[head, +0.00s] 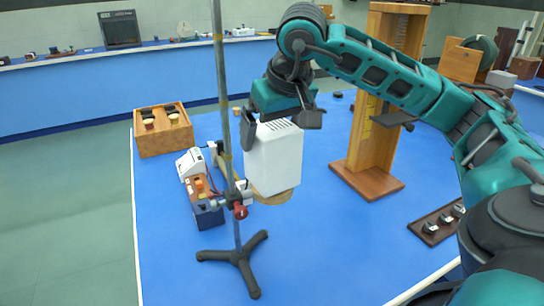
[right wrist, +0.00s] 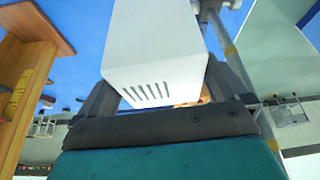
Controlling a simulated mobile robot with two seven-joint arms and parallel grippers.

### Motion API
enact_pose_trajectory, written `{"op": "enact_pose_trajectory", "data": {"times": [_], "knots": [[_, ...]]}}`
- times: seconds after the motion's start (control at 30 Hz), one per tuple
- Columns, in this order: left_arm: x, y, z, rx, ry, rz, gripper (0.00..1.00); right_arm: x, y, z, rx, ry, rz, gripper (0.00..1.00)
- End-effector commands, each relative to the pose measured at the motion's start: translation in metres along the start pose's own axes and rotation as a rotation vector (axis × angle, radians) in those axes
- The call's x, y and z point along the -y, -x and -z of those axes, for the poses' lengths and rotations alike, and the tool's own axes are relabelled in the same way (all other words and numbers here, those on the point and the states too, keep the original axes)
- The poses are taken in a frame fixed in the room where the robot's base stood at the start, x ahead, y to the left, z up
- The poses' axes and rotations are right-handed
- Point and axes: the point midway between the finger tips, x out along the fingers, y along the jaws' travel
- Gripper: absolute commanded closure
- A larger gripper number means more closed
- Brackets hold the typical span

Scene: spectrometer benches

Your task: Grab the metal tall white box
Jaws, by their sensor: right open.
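My right gripper (head: 279,124) is at the top of the box, open, with one dark finger at the left side and the other at the right. In the right wrist view the fingers (right wrist: 160,92) lie on either side of the box. Whether either finger touches it I cannot tell. My left gripper is out of view.
A metal stand (head: 238,256) with a tall rod and red-knobbed clamp rises close in front of the box. Small instruments (head: 204,200) stand left of it, a wooden box (head: 162,143) farther back. A tall wooden frame (head: 378,140) stands to the right.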

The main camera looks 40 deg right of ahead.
Motion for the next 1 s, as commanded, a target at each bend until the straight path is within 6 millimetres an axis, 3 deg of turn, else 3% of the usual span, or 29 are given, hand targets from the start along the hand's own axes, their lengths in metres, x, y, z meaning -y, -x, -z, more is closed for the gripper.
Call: {"op": "enact_pose_trajectory", "data": {"times": [0.2,0.47,1.0], "knots": [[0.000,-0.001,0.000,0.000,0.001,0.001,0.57,-0.001,-0.027,0.000,0.001,-0.002,0.000,0.00],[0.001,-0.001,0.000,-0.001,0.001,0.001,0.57,-0.001,-0.029,0.000,0.000,-0.001,0.000,0.00],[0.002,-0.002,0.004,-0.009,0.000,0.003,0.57,-0.001,-0.028,0.001,-0.001,-0.002,0.001,0.52]]}}
